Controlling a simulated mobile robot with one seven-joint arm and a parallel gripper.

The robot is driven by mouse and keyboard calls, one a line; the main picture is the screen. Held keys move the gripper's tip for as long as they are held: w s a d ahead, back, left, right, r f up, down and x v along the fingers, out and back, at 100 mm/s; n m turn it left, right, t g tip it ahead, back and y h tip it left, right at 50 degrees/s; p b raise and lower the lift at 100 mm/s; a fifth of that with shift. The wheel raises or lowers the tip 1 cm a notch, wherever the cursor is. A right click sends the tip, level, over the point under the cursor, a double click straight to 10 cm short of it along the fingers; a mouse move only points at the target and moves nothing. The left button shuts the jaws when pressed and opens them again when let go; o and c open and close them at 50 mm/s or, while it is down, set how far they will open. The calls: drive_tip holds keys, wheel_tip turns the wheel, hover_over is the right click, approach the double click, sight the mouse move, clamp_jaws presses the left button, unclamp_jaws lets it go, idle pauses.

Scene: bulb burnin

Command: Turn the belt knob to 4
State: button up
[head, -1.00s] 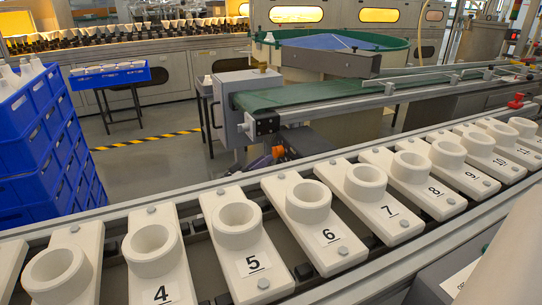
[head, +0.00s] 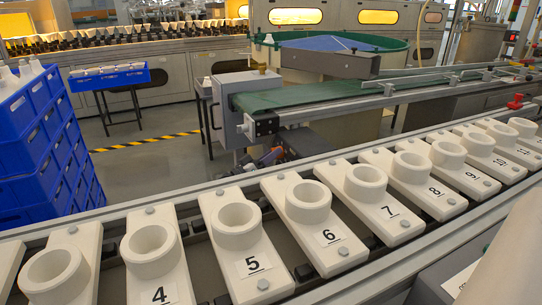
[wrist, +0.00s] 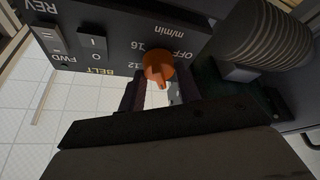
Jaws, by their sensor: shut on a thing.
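An orange knob (wrist: 157,66) is on a dark control panel (wrist: 90,22) in the wrist view. The print around it appears turned over; I can read OFF, 16, 12, m/min and BELT. A narrow orange part of the knob points toward the bottom of the picture. My gripper (wrist: 160,84) is shut on the knob, one dark finger on each side. The dial marking 4 is not visible, hidden by my gripper or out of view. I cannot read the exact setting.
Rocker switches (wrist: 95,44) marked I/O and REV/FWD sit beside the knob. A ribbed dark cylinder (wrist: 262,40) is close on the right. In the head view, a green belt conveyor (head: 310,92) stands behind a row of numbered white holders (head: 236,225). Blue crates (head: 35,140) are at left.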

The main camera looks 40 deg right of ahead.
drive_tip(key=shift+r+n+p, duration=0.1)
drive_tip(key=shift+n+p, duration=0.4)
drive_tip(key=n+t+y+p, duration=0.1)
drive_tip(key=n+p, duration=0.1)
drive_tip(key=n, duration=0.1)
drive_tip(key=n+t+p, duration=0.2)
drive_tip(key=n+p, duration=0.1)
drive_tip(key=shift+y, duration=0.4)
drive_tip(key=shift+n, duration=0.3)
drive_tip(key=o, duration=1)
drive_tip(key=shift+a, duration=0.1)
drive_tip(key=p+v, duration=0.1)
drive_tip(key=v, duration=1.2)
drive_tip(key=shift+s+a+f, duration=0.1)
drive_tip(key=shift+a+f, duration=0.1)
drive_tip(key=shift+a, duration=0.15)
